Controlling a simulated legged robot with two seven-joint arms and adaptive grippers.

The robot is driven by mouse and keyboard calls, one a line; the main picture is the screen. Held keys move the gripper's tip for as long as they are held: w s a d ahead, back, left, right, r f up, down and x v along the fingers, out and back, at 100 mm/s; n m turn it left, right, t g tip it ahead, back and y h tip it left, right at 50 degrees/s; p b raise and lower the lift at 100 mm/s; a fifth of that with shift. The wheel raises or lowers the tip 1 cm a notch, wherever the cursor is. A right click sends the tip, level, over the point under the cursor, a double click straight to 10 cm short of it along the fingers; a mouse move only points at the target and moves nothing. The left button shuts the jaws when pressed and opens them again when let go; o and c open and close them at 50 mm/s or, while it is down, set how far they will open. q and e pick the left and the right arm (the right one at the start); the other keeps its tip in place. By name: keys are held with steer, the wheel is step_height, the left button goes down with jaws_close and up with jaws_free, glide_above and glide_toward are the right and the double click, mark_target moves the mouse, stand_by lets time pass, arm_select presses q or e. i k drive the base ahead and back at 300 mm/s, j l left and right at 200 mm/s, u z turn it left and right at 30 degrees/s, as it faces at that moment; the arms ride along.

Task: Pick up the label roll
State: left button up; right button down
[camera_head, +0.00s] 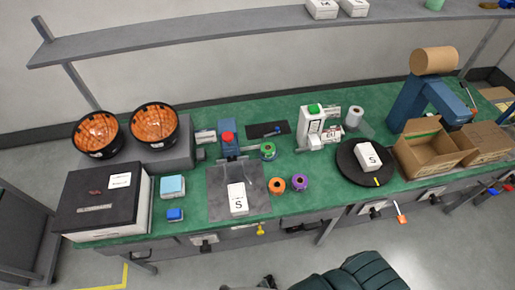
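A small white roll (354,116), which looks like the label roll, is on the green bench top (235,185), right of a white device with a green button (314,122). A translucent sheet or strip shows just right of the roll. An orange ring-shaped roll (277,185) and a purple one (299,181) lie near the front edge, right of the grey mat. Neither of my grippers is in view, so nothing is seen touching the rolls.
A black turntable (346,161) carries a white box marked S (368,156). Open cardboard box (429,147) and blue tape dispenser (427,100) stand at right. A grey shelf (220,33) overhangs the back. A dark green chair (355,275) is in front.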

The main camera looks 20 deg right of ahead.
mark_target(266, 153)
steer(key=j+z, duration=0.1)
steer(key=z, duration=0.35)
steer(key=i+j+z, duration=0.1)
steer(key=z, duration=0.3)
steer(key=j+z, duration=0.2)
steer(key=z, duration=0.25)
